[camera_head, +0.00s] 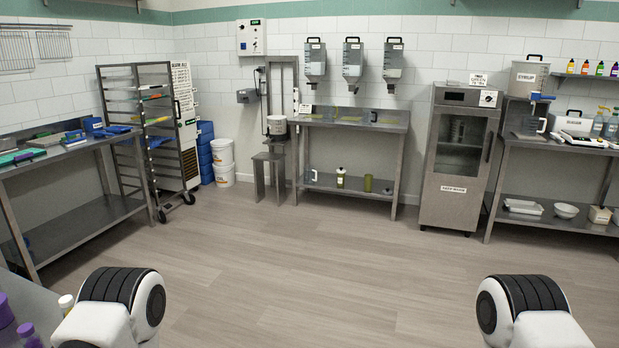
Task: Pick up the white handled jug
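A small pale jug (310,174) with what looks like a handle stands on the lower shelf of the steel table at the back wall. A second, clear handled jug (530,124) stands on the right-hand bench, under the blue tap of the syrup tank. Both are far off and small, so I cannot tell for sure which is the white handled jug. Only white and black links of my two arms show at the lower left and lower right. Neither gripper is in view.
The steel table (350,121) has hoppers above it and bottles on its shelf. A steel cabinet (460,154) separates it from the right bench (558,143). The wooden floor (300,250) between is clear.

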